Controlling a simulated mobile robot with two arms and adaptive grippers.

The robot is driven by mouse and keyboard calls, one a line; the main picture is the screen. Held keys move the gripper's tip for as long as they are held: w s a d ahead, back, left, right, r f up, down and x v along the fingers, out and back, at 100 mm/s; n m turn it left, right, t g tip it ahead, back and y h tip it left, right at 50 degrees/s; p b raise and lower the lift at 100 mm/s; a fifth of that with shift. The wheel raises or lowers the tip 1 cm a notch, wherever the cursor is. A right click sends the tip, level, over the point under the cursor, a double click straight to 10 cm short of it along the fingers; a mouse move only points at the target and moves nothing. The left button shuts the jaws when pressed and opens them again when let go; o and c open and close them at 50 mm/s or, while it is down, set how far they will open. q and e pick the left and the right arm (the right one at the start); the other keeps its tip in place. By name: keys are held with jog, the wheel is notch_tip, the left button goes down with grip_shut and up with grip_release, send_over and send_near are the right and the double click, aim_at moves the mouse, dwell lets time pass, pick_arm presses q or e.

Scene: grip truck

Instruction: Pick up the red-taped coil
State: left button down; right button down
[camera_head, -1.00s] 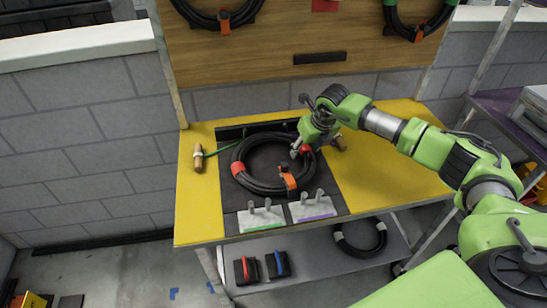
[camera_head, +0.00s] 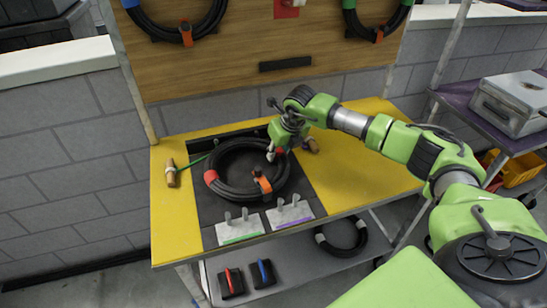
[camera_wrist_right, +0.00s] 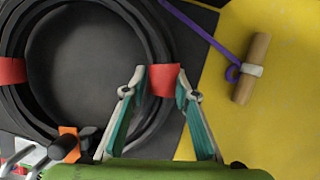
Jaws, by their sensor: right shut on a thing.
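The red-taped coil (camera_head: 229,190) is a black cable ring lying on the dark mat of the yellow-topped table (camera_head: 366,172). It has red tape on its left and right sides and an orange clip (camera_head: 263,185) at its front. My right gripper (camera_head: 275,152) is at the coil's right side. In the right wrist view, the fingers of my right gripper (camera_wrist_right: 161,76) are shut around the red-taped part (camera_wrist_right: 163,84) of the coil (camera_wrist_right: 30,105). The coil still appears to lie on the mat. My left gripper is not in view.
Two pale plates with pegs (camera_head: 238,227) lie in front of the coil. Other coils hang on the wooden board (camera_head: 270,40) behind; another (camera_head: 342,238) lies on the lower shelf.

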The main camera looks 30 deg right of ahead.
jog(key=s+a+r, duration=0.1)
jog(key=r, duration=0.1)
jog(key=s+r+b, duration=0.1)
jog(key=r, duration=0.2)
jog(key=s+a+r+b, duration=0.1)
jog(key=r, duration=0.1)
jog(key=shift+s+a+r, duration=0.3)
jog(key=shift+s, duration=0.05)
jog(key=s+a+r+b, duration=0.2)
jog(key=s+a+r, duration=0.2)
jog(key=s, duration=0.4)
jog(key=shift+a+r, duration=0.25)
jog(key=shift+a, duration=0.3)
